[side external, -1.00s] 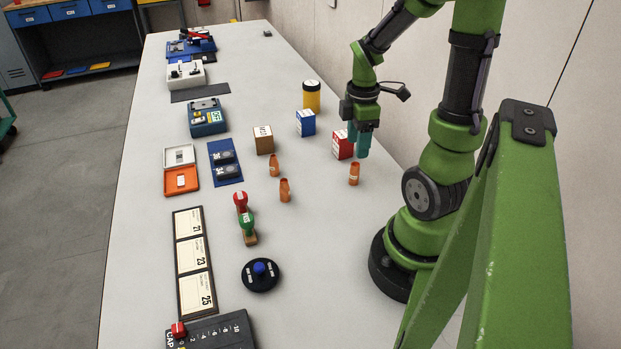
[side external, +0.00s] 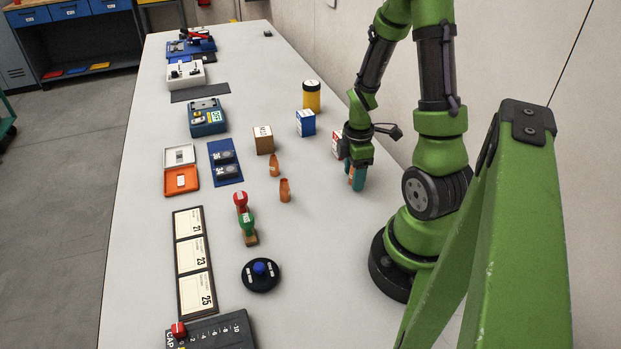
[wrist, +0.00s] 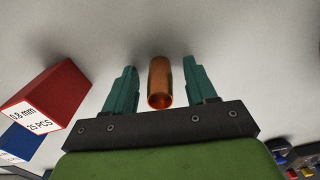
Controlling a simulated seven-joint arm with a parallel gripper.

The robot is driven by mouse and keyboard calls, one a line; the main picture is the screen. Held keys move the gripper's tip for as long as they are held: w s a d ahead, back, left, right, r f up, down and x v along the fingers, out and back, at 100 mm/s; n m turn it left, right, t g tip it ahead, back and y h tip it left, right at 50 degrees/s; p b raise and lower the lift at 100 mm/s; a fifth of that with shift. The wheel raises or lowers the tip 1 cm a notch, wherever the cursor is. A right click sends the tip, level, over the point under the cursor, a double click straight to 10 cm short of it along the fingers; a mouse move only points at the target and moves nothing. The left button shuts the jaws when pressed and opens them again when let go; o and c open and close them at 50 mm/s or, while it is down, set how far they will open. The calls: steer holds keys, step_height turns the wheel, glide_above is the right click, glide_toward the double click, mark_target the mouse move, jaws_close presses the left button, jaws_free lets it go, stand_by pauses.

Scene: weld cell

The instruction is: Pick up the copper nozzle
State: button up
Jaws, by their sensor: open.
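Several copper nozzles stand on the table. One copper nozzle (wrist: 160,84) shows in the wrist view between the two teal fingers of my gripper (wrist: 158,88), with a gap on each side. My gripper (side external: 357,176) is open and low at the table, around this nozzle. In the side view the fingers and arm hide most of it. Two more copper nozzles stand apart to the left, one nearer the camera (side external: 285,190) and one farther back (side external: 274,165).
A red box (wrist: 45,100) labelled 0.8 mm stands close left of my gripper in the wrist view. In the side view a blue box (side external: 306,123), a brown box (side external: 264,140) and a yellow canister (side external: 311,96) stand behind. Bare table lies in front of my gripper.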

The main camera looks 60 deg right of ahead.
jaws_close()
steer(key=shift+r, duration=0.1)
